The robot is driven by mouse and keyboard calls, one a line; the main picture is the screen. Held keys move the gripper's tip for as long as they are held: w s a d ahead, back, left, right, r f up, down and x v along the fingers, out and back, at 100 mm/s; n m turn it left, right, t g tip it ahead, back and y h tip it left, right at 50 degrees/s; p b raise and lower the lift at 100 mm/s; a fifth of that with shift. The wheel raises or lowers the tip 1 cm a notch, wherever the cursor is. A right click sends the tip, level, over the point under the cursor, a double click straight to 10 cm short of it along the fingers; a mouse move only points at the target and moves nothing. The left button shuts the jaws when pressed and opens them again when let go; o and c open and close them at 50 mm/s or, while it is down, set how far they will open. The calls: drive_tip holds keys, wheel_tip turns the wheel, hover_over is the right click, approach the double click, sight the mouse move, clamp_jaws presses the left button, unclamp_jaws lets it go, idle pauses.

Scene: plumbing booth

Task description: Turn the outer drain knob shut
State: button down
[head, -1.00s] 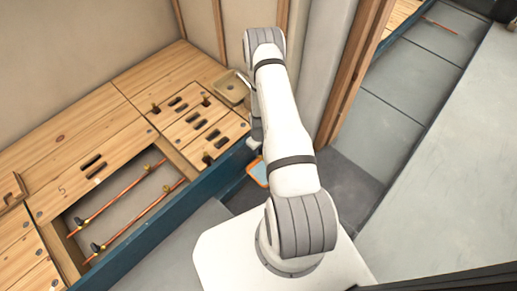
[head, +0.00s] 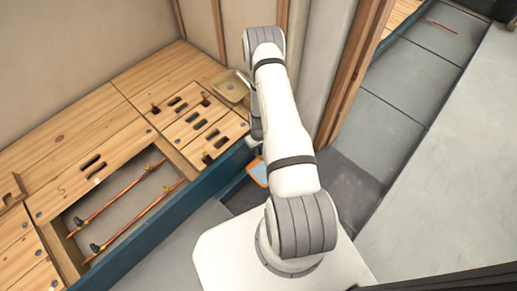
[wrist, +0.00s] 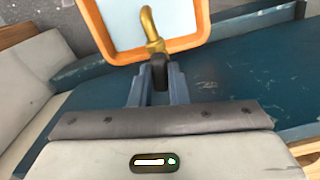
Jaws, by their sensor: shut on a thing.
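The outer drain knob (wrist: 159,71) is a dark, rounded handle below a brass drain spout (wrist: 151,30) in the wrist view. My gripper (wrist: 158,84) has its two blue-grey fingers on either side of the knob and is shut on it. The spout's curved end shows over an orange-rimmed tray with a pale inside. In the head view my arm hides the knob and most of the gripper. How far the knob is turned cannot be told.
The orange-rimmed tray (wrist: 198,30) also shows in the head view (head: 259,173), on the floor beside the blue beam (head: 170,215). Wooden floor panels (head: 95,125) and an open bay with copper pipes (head: 130,187) lie left. A wooden post (head: 350,75) stands right of my arm.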

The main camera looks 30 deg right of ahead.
drive_tip(key=m, duration=0.4)
drive_tip(key=shift+s+m, duration=0.1)
drive_tip(key=shift+m, duration=0.2)
drive_tip(key=m, duration=0.3)
drive_tip(key=shift+m+b, duration=0.35)
drive_tip(key=shift+m, duration=0.05)
drive_tip(key=m, duration=0.3)
drive_tip(key=shift+m, duration=2)
drive_tip(key=c, duration=1.4)
unclamp_jaws()
drive_tip(key=shift+r+p, duration=1.4)
drive_tip(key=shift+r, duration=2.5)
